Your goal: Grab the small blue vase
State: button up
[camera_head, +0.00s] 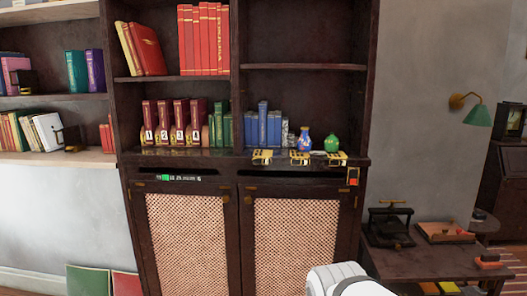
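The small blue vase (304,141) stands upright on the shelf above the cabinet doors, toward the right end. It is rounded with a narrow neck and seems to have some yellowish marking. A small green vase (332,143) stands just to its right, a little apart. A white rounded part of my arm shows at the bottom edge, well below the shelf and right of centre. My gripper is not visible in this view.
Blue books (262,128) and a small greyish object (285,132) stand left of the blue vase. Black-and-yellow items (299,158) sit along the shelf's front edge. A low dark table (425,262) stands at the right. A wall lamp (477,115) is above it.

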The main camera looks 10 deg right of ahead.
aim_at(304, 143)
jog(key=u, duration=0.1)
jog(key=k, duration=0.45)
jog(key=z, duration=0.45)
jog(key=i, duration=1.75)
jog(key=u, duration=0.45)
